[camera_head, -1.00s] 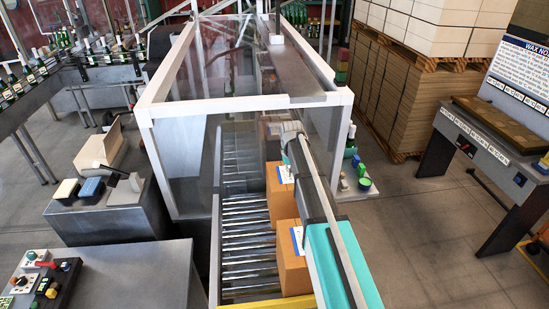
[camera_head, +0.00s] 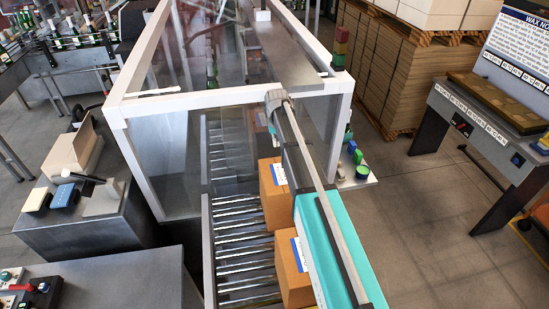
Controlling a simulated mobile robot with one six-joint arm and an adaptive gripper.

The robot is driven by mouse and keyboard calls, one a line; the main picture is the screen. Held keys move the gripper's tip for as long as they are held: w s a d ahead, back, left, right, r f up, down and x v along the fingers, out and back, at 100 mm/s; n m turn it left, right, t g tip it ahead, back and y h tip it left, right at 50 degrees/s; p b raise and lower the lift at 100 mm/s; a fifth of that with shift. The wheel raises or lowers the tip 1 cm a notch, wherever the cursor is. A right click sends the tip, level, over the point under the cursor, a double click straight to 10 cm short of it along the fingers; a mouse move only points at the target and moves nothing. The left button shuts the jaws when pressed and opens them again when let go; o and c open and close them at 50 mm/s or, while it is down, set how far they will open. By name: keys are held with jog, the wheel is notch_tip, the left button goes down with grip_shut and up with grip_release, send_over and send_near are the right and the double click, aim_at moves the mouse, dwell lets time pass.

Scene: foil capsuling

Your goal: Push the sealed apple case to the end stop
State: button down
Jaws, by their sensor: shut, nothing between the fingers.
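I cannot make out an end stop. My gripper's fingers do not show; the arm reaches toward the frame's front beam.
The white-framed clear enclosure (camera_head: 228,100) spans the conveyor. A grey cabinet (camera_head: 90,230) with small devices stands left. A metal table (camera_head: 110,280) is at the lower left. Pallet stacks (camera_head: 400,75) and a sign bench (camera_head: 480,125) stand right. Floor at right is open.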

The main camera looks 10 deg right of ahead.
aim_at(284, 185)
dwell(0.5)
notch_tip(284, 185, down, 10)
jog(key=b, duration=1)
jog(key=shift+s, duration=0.2)
dwell(0.4)
jog(key=s, duration=1.3)
jog(key=shift+s, duration=0.35)
jog(key=shift+w, duration=0.1)
jog(key=shift+r, duration=0.25)
notch_tip(284, 185, up, 10)
jog(key=p, duration=1)
jog(key=shift+f, duration=0.2)
